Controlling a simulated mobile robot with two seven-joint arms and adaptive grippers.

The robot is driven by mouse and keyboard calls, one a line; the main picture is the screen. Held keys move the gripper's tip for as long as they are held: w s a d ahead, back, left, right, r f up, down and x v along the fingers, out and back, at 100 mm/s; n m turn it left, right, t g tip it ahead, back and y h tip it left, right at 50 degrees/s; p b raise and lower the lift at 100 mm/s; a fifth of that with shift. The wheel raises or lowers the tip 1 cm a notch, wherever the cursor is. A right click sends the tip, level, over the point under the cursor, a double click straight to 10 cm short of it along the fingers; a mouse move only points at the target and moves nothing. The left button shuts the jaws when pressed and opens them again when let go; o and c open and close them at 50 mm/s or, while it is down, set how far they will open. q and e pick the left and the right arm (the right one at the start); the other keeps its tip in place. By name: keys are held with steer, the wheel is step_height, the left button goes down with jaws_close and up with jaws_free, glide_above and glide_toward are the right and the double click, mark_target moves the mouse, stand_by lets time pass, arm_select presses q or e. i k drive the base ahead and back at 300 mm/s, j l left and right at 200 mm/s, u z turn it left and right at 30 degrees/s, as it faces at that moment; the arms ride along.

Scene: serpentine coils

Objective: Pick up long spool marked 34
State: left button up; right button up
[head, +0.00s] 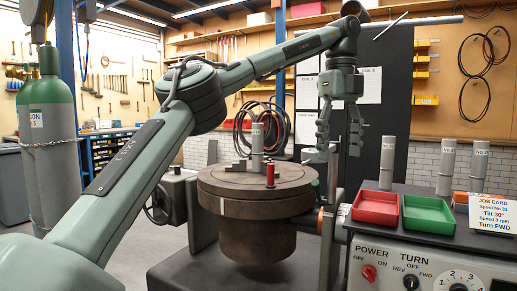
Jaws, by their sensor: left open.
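My left gripper (339,138) hangs fingers-down, open and empty, between the round turntable and the bench on the right. Several tall grey cylinders look like long spools. One grey spool (387,163) stands at the back of the bench, just right of my gripper and lower. A second spool (446,168) and a third spool (478,167) stand further right. Another spool (257,138) stands on the turntable (257,184), left of my gripper. Small labels show on some spools, but I cannot read a 34 on any. My right gripper is out of view.
A red tray (376,208) and a green tray (428,216) sit on the bench before the spools. A job card (488,217) stands at right, above the control panel (420,268). A small red-and-dark post (270,174) stands on the turntable. Gas cylinders (47,130) stand at left.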

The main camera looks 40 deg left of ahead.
mark_target(257, 128)
steer(key=i+j, duration=0.15)
steer(key=j, duration=0.25)
steer(key=i+j, duration=0.15)
steer(key=j, duration=0.25)
steer(key=i+j, duration=0.15)
steer(key=j, duration=0.25)
steer(key=i+j, duration=0.15)
steer(key=j, duration=0.25)
steer(key=i+j, duration=0.15)
steer(key=j, duration=0.25)
steer(key=i+j, duration=0.15)
steer(key=j, duration=0.25)
